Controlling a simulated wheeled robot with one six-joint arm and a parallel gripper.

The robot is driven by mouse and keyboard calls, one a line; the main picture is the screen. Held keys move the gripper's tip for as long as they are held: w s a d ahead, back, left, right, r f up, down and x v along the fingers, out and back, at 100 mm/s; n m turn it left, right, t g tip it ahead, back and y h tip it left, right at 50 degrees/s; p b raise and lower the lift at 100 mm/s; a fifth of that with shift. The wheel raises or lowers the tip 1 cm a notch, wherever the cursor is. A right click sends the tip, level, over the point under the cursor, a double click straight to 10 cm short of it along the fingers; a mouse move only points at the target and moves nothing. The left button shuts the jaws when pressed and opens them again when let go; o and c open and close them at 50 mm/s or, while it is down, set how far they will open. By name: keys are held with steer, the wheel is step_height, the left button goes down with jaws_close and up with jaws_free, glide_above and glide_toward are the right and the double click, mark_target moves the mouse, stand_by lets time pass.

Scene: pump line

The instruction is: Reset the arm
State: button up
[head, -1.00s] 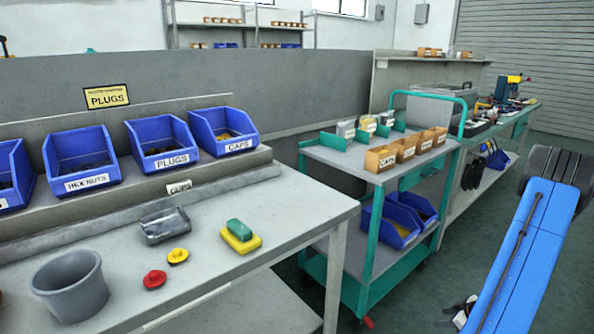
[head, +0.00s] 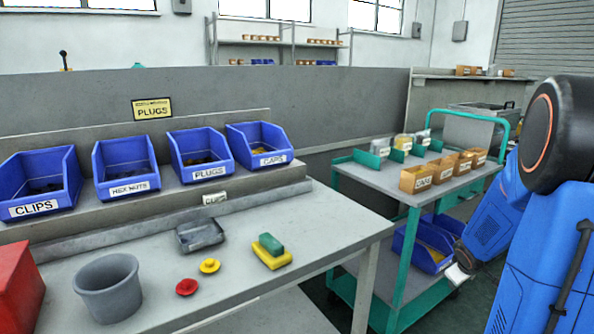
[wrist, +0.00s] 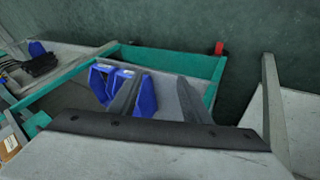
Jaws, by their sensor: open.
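My gripper (wrist: 160,88) shows in the wrist view as two grey fingers set apart, with nothing between them. It hangs in front of the lower shelf of the teal cart (wrist: 215,72), where blue bins (wrist: 103,84) show behind and beside the fingers. In the head view my blue and black arm fills the right side, in front of the cart (head: 408,192). My fingers are not clear there.
A grey workbench (head: 230,290) at left bears a grey pot (head: 108,287), red and yellow knobs, a small grey tray (head: 200,235), a green-and-yellow block (head: 271,252) and a red box (head: 18,290). Labelled blue bins (head: 200,160) stand on the ledge behind. Little floor shows.

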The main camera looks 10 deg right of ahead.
steer(key=s+a+r+m, duration=0.1)
steer(key=s+a+r, duration=0.4)
steer(key=a, duration=0.4)
steer(key=s+a+r+m, duration=0.1)
steer(key=s+a+r, duration=0.1)
steer(key=a+r, duration=0.6)
steer(key=s+a+r+y, duration=0.2)
steer(key=s+a+y, duration=0.2)
steer(key=s+a, duration=1.2)
steer(key=a, duration=0.2)
steer(key=shift+a+r+y, duration=0.35)
steer(key=shift+y, duration=0.05)
